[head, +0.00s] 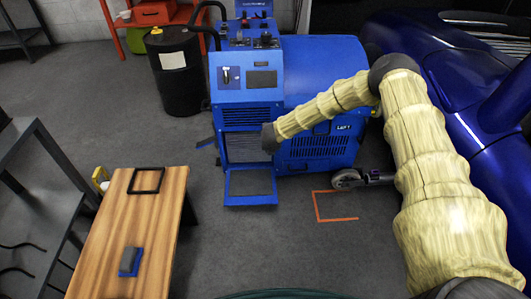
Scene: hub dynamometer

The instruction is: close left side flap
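The blue dynamometer machine (318,75) stands at the centre back. A blue-framed flap (250,184) with a grey inner panel hangs down and outward from its lower front, standing open. Above it is an opening with a grey mesh face (247,148). My gripper (268,138) is the small dark end of my cream-sleeved arm. In the picture it overlaps the right edge of this opening, above the flap. I cannot tell if it touches the machine. Its fingers are too small and dark to make out.
A wooden table (120,230) at the lower left holds a black frame (147,180) and a blue-grey block (129,261). A black drum (176,72) stands left of the machine, a blue car (450,90) at the right. Floor before the flap is clear; a wheeled piece (347,179) lies right.

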